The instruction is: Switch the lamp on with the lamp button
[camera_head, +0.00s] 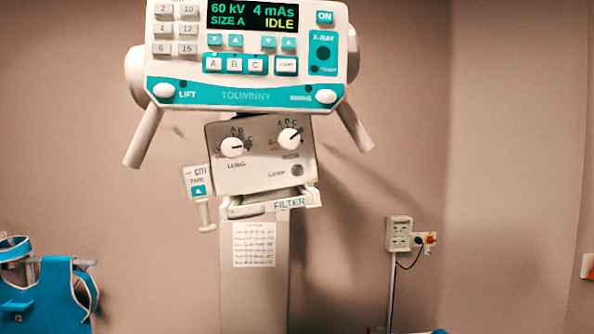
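The lamp button (297,170) is a small round grey button at the lower right of the grey collimator box (260,156), beside the printed word LAMP. It sits below the right-hand of two white dials. Nothing covers it. I cannot tell from its look whether the lamp is lit. My gripper is not in the frame.
Above the box is the white and teal control panel (246,96), its display reading 60 kV, 4 mAs, IDLE. Two angled handles flank the box. A filter slot (288,203) sits below it. A wall socket box (398,234) is at right, blue gear (60,292) at lower left.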

